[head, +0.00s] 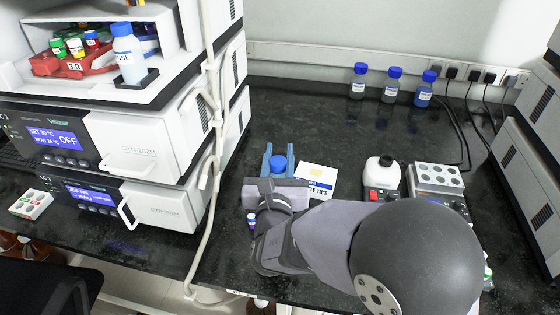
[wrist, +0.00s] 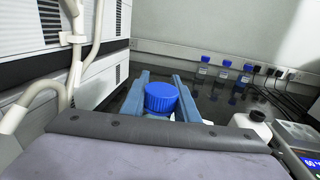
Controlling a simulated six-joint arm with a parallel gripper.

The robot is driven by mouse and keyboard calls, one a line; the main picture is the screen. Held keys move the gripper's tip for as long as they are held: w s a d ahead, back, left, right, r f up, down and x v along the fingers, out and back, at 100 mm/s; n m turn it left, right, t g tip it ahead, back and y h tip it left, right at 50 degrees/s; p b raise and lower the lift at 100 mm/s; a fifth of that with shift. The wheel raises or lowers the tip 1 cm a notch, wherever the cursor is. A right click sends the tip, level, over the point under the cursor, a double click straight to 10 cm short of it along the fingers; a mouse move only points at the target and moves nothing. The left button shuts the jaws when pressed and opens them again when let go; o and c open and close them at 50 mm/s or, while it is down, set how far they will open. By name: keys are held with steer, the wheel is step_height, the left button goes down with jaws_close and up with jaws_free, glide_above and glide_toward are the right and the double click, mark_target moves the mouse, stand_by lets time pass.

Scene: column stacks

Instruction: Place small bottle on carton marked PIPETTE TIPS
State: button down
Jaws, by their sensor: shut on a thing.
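A small bottle with a blue ribbed cap (head: 278,163) is between the two blue fingers of my gripper (head: 278,155), which is shut on it. In the wrist view the blue cap (wrist: 161,97) sits upright between the fingers (wrist: 161,84); the bottle's body is mostly hidden by my wrist. The white carton with PIPETTE TIPS lettering (head: 318,174) lies on the black bench just right of my gripper, its lower left part hidden behind my arm. I cannot tell how high the bottle is above the bench.
A white bottle with a black cap (head: 382,172) and a grey block with wells (head: 437,177) stand right of the carton. Several blue-capped bottles (head: 390,85) stand at the back wall. Stacked instruments (head: 150,150) rise at left, with a hanging pale hose (head: 207,180). The bench behind the carton is clear.

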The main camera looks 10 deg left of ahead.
steer(key=shift+w+d+r+m+h+p, duration=1.65)
steer(key=shift+w+d+r+h, duration=1.9)
steer(key=shift+w, duration=2.5)
step_height(320, 180, down, 10)
steer(key=d+y, duration=0.1)
steer(key=d, duration=0.1)
steer(key=shift+r+y, duration=0.2)
steer(key=shift+y, duration=0.15)
steer(key=shift+f, duration=0.2)
steer(key=c, duration=1.4)
jaws_free()
steer(key=shift+r, duration=0.1)
